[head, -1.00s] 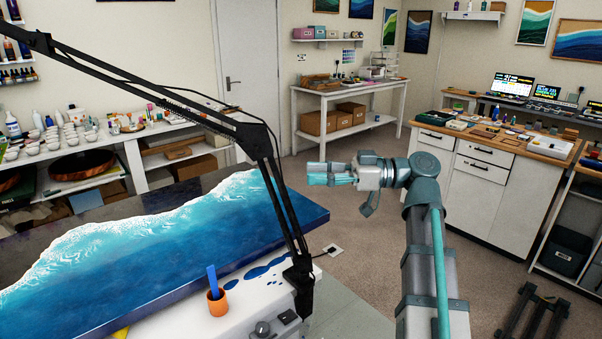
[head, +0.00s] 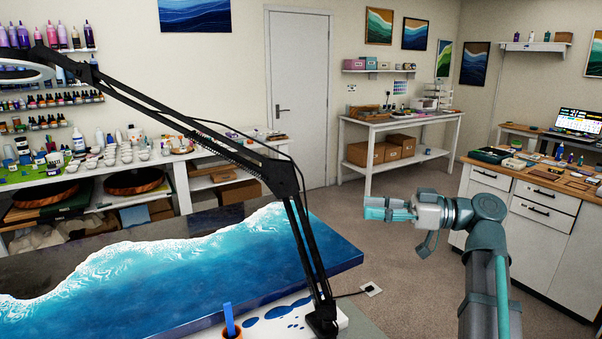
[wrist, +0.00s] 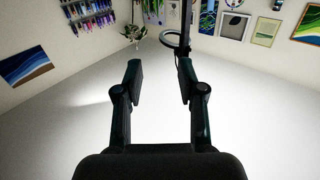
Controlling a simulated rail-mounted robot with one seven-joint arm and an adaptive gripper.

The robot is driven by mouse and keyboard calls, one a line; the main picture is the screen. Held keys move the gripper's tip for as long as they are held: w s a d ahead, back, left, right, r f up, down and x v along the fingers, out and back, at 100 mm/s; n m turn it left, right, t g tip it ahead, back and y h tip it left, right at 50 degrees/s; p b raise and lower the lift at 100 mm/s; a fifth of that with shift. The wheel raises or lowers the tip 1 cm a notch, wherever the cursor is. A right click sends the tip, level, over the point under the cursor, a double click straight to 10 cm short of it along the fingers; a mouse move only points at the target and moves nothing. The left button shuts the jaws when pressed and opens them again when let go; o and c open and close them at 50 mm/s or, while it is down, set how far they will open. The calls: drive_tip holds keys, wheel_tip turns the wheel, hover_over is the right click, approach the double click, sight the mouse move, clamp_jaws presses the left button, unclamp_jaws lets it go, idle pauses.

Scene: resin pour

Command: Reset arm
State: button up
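My gripper (head: 388,208) shows in the head view right of centre, at the end of my raised arm. It points left and is held in the air, with the carpeted floor behind it. In the wrist view, the two fingers of my gripper (wrist: 161,85) stand wide apart with nothing between them. The gripper is open and empty, and touches nothing that I can see.
A blue wave resin panel (head: 215,265) lies at front left. A black lamp arm (head: 285,180) crosses above it, left of my gripper. A drawer cabinet (head: 530,205) stands right. Open carpet (head: 405,250) lies between.

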drive_tip(key=w+d+f+m+t+h, duration=0.1)
drive_tip(key=w+f+m+h, duration=0.1)
drive_tip(key=f+m, duration=0.35)
drive_tip(key=w+d+f+m+t+h, duration=0.1)
drive_tip(key=w+f+m+h, duration=0.15)
drive_tip(key=f, duration=0.55)
drive_tip(key=w+d+f+m+t+h, duration=0.1)
drive_tip(key=w+f+m+h, duration=0.1)
drive_tip(key=f+m, duration=0.35)
drive_tip(key=s+f+m+g+h, duration=0.2)
drive_tip(key=s+f+h, duration=0.1)
drive_tip(key=f, duration=1.2)
drive_tip(key=s+f+m+g+h, duration=0.1)
drive_tip(key=s+f+m+h, duration=0.1)
drive_tip(key=f, duration=1.3)
drive_tip(key=s+f+g+h, duration=0.45)
drive_tip(key=s+f, duration=1.05)
drive_tip(key=f, duration=0.4)
drive_tip(key=s+a+f+g, duration=0.1)
drive_tip(key=s+f, duration=0.3)
drive_tip(key=s, duration=0.4)
drive_tip(key=s+a+f+n+g+h, duration=0.1)
drive_tip(key=s+f, duration=0.3)
drive_tip(key=s, duration=0.4)
drive_tip(key=s+a+f+n+g, duration=0.1)
drive_tip(key=s+f+g, duration=0.2)
drive_tip(key=s, duration=0.5)
drive_tip(key=shift+f+g+h, duration=0.3)
drive_tip(key=shift+f+g, duration=0.05)
drive_tip(key=shift+f, duration=0.4)
